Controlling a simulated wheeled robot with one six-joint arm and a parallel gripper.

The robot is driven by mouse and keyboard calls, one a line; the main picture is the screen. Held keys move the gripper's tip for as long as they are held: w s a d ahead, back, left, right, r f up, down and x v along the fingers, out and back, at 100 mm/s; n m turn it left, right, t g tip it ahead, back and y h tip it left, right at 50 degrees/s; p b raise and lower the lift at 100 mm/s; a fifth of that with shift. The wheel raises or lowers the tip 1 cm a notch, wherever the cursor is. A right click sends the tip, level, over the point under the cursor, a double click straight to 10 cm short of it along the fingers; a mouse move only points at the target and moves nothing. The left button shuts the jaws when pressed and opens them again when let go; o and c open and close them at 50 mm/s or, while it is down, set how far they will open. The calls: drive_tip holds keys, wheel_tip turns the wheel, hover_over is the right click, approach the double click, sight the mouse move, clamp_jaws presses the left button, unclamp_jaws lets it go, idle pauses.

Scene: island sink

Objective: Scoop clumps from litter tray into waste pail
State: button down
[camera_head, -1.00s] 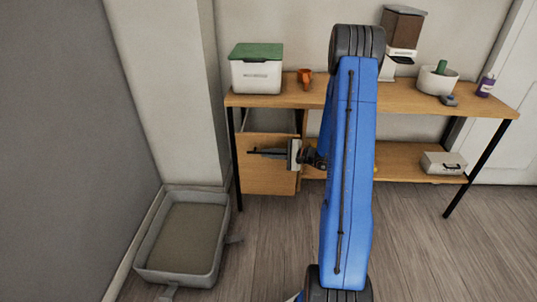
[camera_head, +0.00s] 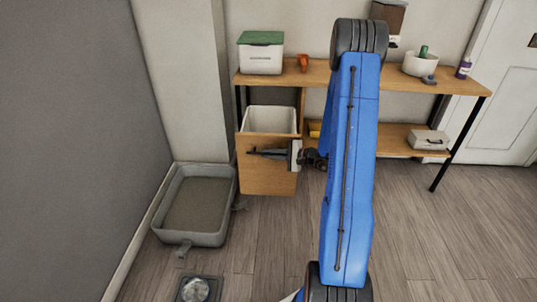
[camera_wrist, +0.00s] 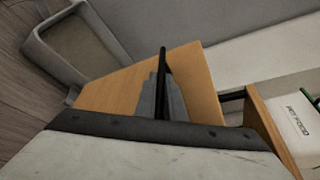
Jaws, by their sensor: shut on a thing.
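The grey litter tray (camera_head: 178,237) lies on the floor at the left in the head view, with a flat brownish layer of litter in it. No separate clumps can be made out. A white pail (camera_head: 270,120) stands in the pulled-out wooden drawer (camera_head: 268,183) under the table. My gripper (camera_head: 268,153) is at the drawer's front, shut on its dark bar handle (camera_wrist: 163,65). The wrist view shows the grey fingers around the bar, close to the wooden front. The tray also shows in the wrist view (camera_wrist: 42,52). I cannot make out a scoop.
A round bowl on a dark mat (camera_head: 198,290) lies on the floor in front.

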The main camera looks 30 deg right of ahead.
drive_tip(key=c, duration=2.1)
unclamp_jaws()
drive_tip(key=v, duration=1.7)
drive_tip(key=shift+s+d, duration=0.15)
drive_tip(key=shift+s, duration=0.05)
